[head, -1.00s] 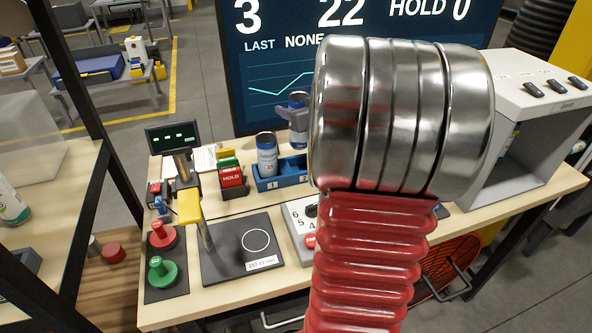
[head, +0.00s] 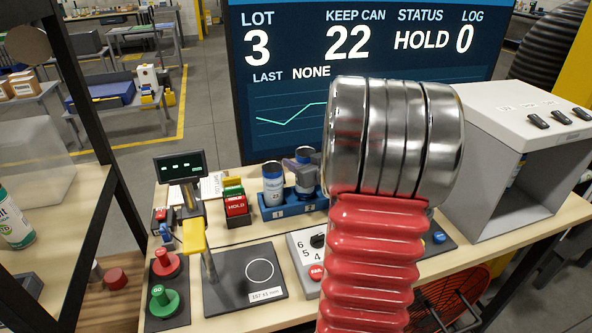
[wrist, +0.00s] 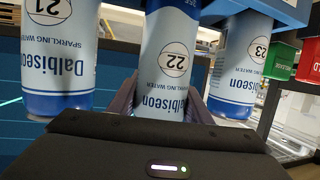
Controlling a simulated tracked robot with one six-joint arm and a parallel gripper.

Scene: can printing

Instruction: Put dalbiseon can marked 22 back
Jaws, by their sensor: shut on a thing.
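The can marked 22 (wrist: 170,60) is white and blue with "Dalbiseon" on it, and appears upside down in the wrist view. My gripper (wrist: 163,100) is shut on it, a finger at each side. It stands between the can marked 21 (wrist: 58,55) and the can marked 23 (wrist: 243,65). In the head view my gripper (head: 304,165) holds the can over or in the blue rack (head: 272,213), right of another can (head: 273,185). I cannot tell whether its base rests on the rack floor. My arm hides the rack's right part.
A red HOLD box (head: 236,207) stands just left of the rack. A black plate (head: 240,280) with a white circle lies in front. A screen (head: 290,60) behind reads keep can 22, status HOLD. A grey-white machine (head: 515,150) stands at right.

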